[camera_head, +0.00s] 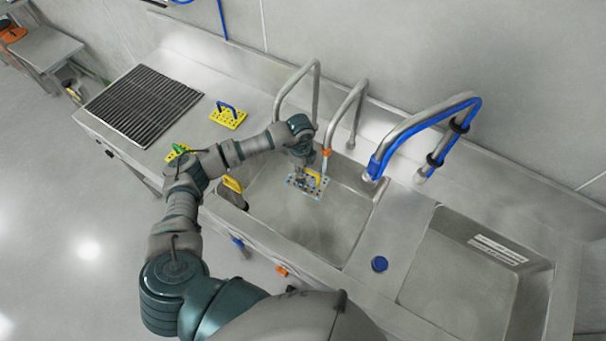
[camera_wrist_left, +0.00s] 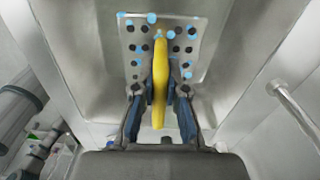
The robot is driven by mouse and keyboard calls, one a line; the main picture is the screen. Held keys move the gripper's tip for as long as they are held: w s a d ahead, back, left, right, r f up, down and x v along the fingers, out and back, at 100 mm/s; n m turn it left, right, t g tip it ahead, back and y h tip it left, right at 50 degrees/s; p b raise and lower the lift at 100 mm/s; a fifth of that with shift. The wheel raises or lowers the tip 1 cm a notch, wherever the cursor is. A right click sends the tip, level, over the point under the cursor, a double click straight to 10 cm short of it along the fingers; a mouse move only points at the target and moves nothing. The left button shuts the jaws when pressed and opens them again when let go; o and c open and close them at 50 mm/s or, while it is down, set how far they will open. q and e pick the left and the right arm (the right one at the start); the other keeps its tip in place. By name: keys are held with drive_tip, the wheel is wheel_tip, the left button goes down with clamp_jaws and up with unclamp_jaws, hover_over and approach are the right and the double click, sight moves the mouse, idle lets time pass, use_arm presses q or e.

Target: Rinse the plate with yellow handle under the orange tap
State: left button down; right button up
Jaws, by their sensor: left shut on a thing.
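The plate with yellow handle (camera_head: 299,185) is over the left sink basin (camera_head: 320,225), near its back wall. It is a pale grey plate with dark holes. In the wrist view the plate (camera_wrist_left: 134,42) carries several light blue dots, mostly along its far edge. My left gripper (camera_head: 305,176) is above the plate, with its fingers shut on the yellow handle (camera_wrist_left: 160,80). The orange tap (camera_head: 327,153), a bent metal pipe with an orange collar, stands just behind the plate. I cannot tell whether water runs. My right gripper is not in view.
A blue tap (camera_head: 420,125) arches over the right side, near the right basin (camera_head: 455,270). A yellow plate with blue handle (camera_head: 228,117) and one with green handle (camera_head: 180,152) lie on the left counter by a dark grate (camera_head: 140,105). An orange knob (camera_head: 282,271) is on the front.

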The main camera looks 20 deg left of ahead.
sight(295, 184)
use_arm(q)
drive_tip(key=shift+s+r+p, duration=0.25)
drive_tip(key=shift+s+p, duration=0.25)
drive_tip(key=shift+s, duration=0.45)
drive_tip(key=shift+s+a, duration=0.4)
drive_tip(key=shift+s, duration=0.2)
drive_tip(key=shift+s+a+f+p, duration=0.1)
drive_tip(key=shift+s+a+p, duration=0.6)
drive_tip(key=shift+s+a, duration=0.7)
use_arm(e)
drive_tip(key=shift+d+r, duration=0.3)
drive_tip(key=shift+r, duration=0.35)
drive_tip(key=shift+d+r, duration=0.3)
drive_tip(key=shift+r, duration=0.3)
